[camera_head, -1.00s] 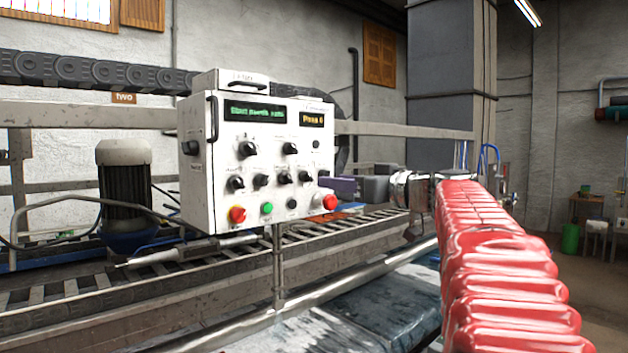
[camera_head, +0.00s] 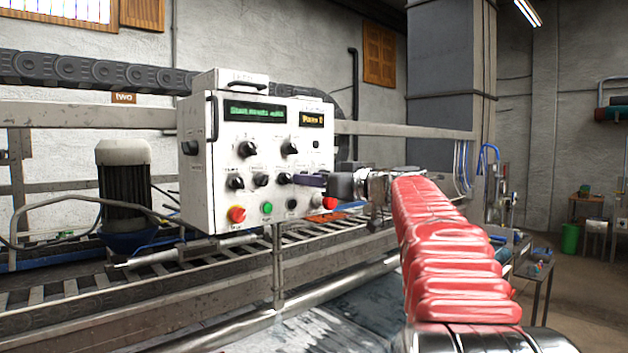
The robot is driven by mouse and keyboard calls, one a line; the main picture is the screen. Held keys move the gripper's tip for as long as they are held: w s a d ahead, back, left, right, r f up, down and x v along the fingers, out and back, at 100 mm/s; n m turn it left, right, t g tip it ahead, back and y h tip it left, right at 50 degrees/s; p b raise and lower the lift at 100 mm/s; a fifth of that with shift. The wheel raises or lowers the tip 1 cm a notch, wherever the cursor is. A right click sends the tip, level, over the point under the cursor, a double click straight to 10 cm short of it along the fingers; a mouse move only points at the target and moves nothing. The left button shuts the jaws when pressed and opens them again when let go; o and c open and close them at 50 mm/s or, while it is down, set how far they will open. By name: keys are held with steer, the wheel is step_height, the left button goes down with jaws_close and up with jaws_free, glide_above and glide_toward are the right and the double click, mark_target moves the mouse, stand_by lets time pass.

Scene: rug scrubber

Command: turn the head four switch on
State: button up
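The white control box (camera_head: 225,110) stands left of centre, with two black knobs in an upper row and a row of smaller black switches below. Switch labels are too small to read.
Below the switches are a red button (camera_head: 237,215), a green button (camera_head: 267,208), a black knob (camera_head: 292,204) and another red button (camera_head: 329,203) just under my gripper. A roller conveyor (camera_head: 110,285) runs beneath the box. A grey motor (camera_head: 126,180) stands left.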

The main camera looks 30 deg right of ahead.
jaws_close()
steer(key=shift+m, duration=8)
steer(key=shift+c, duration=1.1)
jaws_free()
steer(key=o, duration=0.3)
